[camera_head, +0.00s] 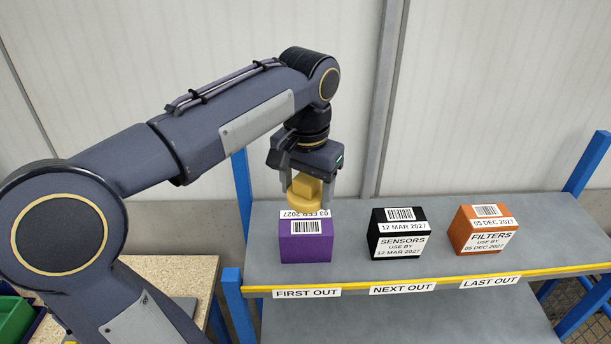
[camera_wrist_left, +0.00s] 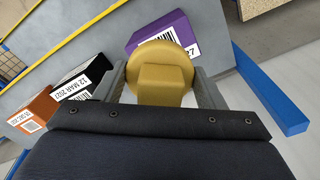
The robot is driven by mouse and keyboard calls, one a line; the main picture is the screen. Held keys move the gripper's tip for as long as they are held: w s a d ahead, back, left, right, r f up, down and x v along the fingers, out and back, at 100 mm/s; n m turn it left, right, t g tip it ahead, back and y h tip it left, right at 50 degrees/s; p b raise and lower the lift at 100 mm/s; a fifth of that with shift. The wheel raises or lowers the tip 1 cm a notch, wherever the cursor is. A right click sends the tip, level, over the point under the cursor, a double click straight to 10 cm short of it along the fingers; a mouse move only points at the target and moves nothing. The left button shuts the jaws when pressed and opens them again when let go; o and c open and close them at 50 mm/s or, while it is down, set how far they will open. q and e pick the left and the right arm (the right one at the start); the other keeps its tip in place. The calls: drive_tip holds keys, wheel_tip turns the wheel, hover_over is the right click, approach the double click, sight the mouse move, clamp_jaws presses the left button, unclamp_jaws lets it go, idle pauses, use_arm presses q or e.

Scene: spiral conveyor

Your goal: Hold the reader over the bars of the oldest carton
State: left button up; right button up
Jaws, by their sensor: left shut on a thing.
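My left gripper (camera_head: 306,190) is shut on the yellow reader (camera_head: 305,188), a block on a round head. It holds the reader above and behind the purple carton (camera_head: 306,248), which stands over the FIRST OUT label. That carton bears bars and a date reading 03 FEB 2027, partly hidden. In the left wrist view the reader (camera_wrist_left: 163,68) covers part of the purple carton (camera_wrist_left: 160,30). The black SENSORS carton (camera_head: 399,233), 12 MAR 2027, stands over NEXT OUT. The orange FILTERS carton (camera_head: 483,230), 05 DEC 2027, stands over LAST OUT. My right gripper is not in view.
The grey shelf (camera_head: 350,265) has a yellow front edge and blue posts (camera_head: 242,190). A lower shelf (camera_head: 400,320) lies below. A speckled table (camera_head: 185,275) and a green bin (camera_head: 14,318) are at the lower left. A panelled wall stands behind.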

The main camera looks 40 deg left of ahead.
sight(306, 227)
use_arm(q)
drive_tip(key=shift+f, duration=0.55)
wheel_tip(306, 227, down, 5)
drive_tip(key=shift+w+a+f+b, duration=0.1)
drive_tip(key=shift+w+a+b, duration=0.05)
drive_tip(key=shift+b, duration=0.8)
drive_tip(key=shift+f+b, duration=0.4)
drive_tip(key=shift+r, duration=0.1)
wheel_tip(306, 227, up, 3)
drive_tip(key=p, duration=0.2)
drive_tip(key=shift+p, duration=0.35)
drive_tip(key=shift+r, duration=1.9)
drive_tip(key=shift+o, duration=1.3)
drive_tip(key=shift+c, duration=1.3)
